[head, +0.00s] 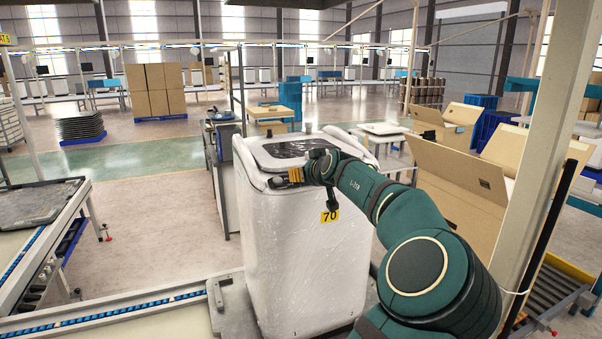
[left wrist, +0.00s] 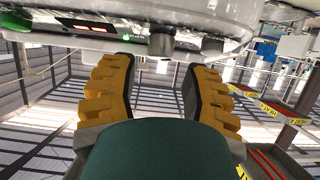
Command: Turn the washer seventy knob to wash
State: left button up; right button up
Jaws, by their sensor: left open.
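The white washer (head: 285,250), wrapped in clear film, stands upright in the middle of the head view with a yellow label 70 (head: 330,216) on its side. My left gripper (head: 291,177), with yellow fingers, is at the washer's upper front edge. In the left wrist view the washer (left wrist: 215,14) appears upside down along the top. A dark round knob (left wrist: 162,42) shows on its panel, just beyond and between the fingertips of the open left gripper (left wrist: 160,63). The fingers look apart from the knob. The knob is hidden in the head view. My right gripper is not in view.
Open cardboard boxes (head: 462,193) stand right of the washer. A pale post (head: 545,130) rises at the right. A workbench (head: 40,235) is at the left, and a low conveyor edge (head: 110,312) crosses the lower left. The floor between is clear.

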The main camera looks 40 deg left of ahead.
pick_arm(q)
jog(key=shift+p+x, duration=0.3)
jog(key=shift+x, duration=2.2)
grip_shut()
